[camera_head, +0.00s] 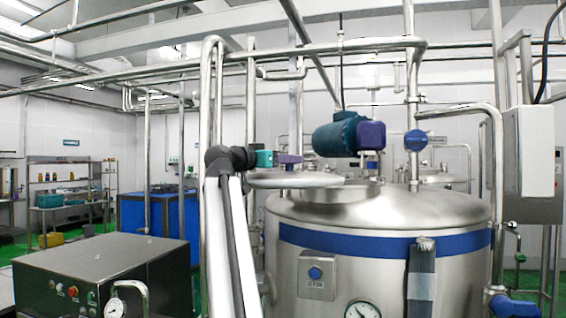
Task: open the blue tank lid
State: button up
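The steel tank with a blue band (380,243) fills the right foreground. Its round grey lid (296,180) shows as a flat disc above the hatch neck (345,208) on the tank top. The disc sits to the left of the neck; I cannot tell whether it is hinged or touching there. My white arm rises from the bottom, left of the tank, to a black joint. The dark end of my arm (243,157) is near the lid's left edge.
A teal motor with a purple end (340,136) stands above the tank behind the lid. Steel pipes (209,120) run upright close to my arm. A control box (100,275) stands at lower left, a blue cabinet (165,212) behind it.

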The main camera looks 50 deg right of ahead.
jog(key=shift+s+f, duration=0.1)
jog(key=shift+f, duration=0.1)
jog(key=o, duration=1.5)
jog(key=shift+s, duration=0.1)
jog(key=shift+r, duration=0.1)
jog(key=shift+a, duration=0.2)
jog(key=b, duration=0.4)
send_over(252, 178)
jog(key=shift+d+p, duration=0.1)
jog(key=shift+p, duration=0.2)
